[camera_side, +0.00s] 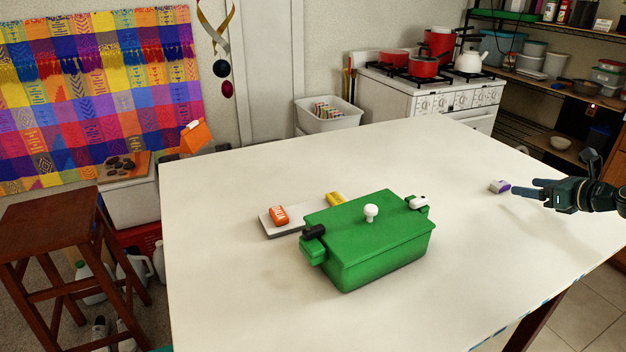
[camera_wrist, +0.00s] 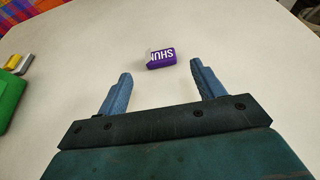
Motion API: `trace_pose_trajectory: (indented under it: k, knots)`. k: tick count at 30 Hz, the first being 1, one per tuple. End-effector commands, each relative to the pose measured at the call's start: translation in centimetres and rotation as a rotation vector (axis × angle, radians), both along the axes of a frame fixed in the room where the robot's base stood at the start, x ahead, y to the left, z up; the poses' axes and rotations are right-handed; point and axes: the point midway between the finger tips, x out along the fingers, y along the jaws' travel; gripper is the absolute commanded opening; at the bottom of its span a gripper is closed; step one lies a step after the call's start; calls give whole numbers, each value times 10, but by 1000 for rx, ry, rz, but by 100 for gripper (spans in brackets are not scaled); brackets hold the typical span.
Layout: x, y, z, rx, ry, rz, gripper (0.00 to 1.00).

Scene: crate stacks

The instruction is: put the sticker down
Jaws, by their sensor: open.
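A small purple block (camera_side: 500,187) with white lettering lies on the white table near its right side. In the wrist view the purple block (camera_wrist: 161,59) is ahead of my fingers, roughly centred, with a pale patch at its left end. I cannot tell whether that patch or the lettering is a sticker. My gripper (camera_side: 537,188) is to the right of the block, low over the table. In the wrist view my gripper (camera_wrist: 162,70) has its two blue fingers wide apart with nothing between them. No separate loose sticker shows.
A green lidded box (camera_side: 368,245) with a white knob stands mid-table, a black clip at its left and a white one at its right. Behind it, a grey-white tray (camera_side: 270,228) bears an orange block (camera_side: 279,215) and a yellow block (camera_side: 335,198). The table between box and gripper is clear.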

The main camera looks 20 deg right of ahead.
Motion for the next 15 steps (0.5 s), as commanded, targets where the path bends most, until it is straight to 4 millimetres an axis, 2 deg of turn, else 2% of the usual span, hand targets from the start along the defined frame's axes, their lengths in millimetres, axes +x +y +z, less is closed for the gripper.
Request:
trace_pose_trajectory:
  k: [6, 15]
  knots:
    - [-26, 0, 11, 1, 0, -2, 68]
    - [-37, 0, 15, 0, 0, 1, 68]
